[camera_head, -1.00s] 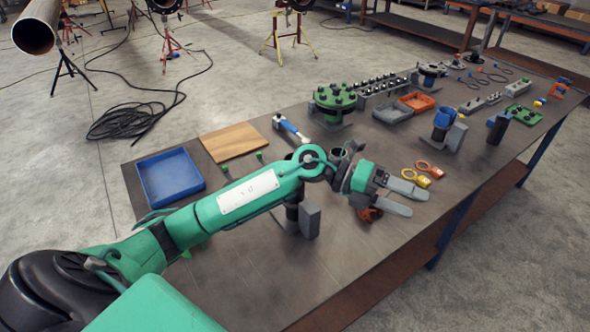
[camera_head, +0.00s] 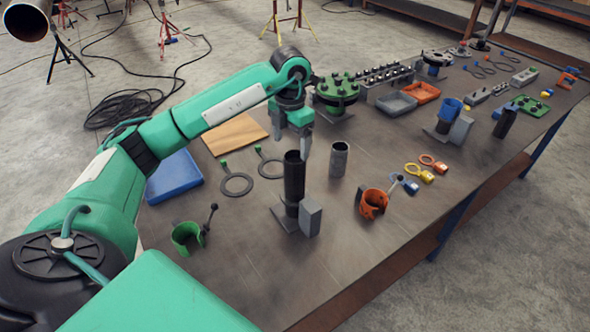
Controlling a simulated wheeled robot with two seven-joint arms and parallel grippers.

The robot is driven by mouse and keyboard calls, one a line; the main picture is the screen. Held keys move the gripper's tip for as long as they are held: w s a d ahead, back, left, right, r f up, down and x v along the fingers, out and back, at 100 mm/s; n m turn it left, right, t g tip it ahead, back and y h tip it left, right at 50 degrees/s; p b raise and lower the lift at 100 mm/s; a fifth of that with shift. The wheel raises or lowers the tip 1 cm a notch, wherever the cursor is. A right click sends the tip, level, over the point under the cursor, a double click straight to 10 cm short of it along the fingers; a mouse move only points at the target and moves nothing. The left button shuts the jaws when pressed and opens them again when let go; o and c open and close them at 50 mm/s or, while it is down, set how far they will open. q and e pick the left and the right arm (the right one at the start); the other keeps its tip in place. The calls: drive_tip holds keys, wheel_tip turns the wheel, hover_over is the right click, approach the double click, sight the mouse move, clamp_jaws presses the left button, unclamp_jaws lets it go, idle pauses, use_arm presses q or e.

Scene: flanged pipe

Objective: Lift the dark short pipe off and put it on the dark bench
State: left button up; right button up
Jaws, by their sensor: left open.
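The dark short pipe (camera_head: 294,178) stands upright in a small holder (camera_head: 284,219) with a grey block (camera_head: 311,216) beside it, near the middle of the dark bench (camera_head: 365,262). My left gripper (camera_head: 291,148) points down, just above and behind the pipe's top as seen here. Its fingers are open and hold nothing. One fingertip overlaps the pipe's upper rim in the view; I cannot tell whether they touch. My right gripper is not in view.
A grey open tube (camera_head: 339,160) stands just right of the pipe. An orange clamp (camera_head: 373,204) and a green clamp (camera_head: 186,237) lie nearby. Ring gaskets (camera_head: 237,184) and a blue tray (camera_head: 174,177) lie to the left. The bench front is clear.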

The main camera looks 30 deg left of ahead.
sight(293, 157)
use_arm(q)
wheel_tip(293, 157, down, 5)
drive_tip(key=shift+r+p, duration=0.15)
drive_tip(key=shift+p, duration=0.35)
drive_tip(key=shift+w+d+f+p, duration=0.15)
drive_tip(key=shift+f+p, duration=0.3)
drive_tip(key=f, duration=0.1)
drive_tip(key=f+p, duration=0.2)
drive_tip(key=shift+w+d+f, duration=0.15)
drive_tip(key=shift+w, duration=0.1)
drive_tip(key=shift+f, duration=0.6)
drive_tip(key=c, duration=1.3)
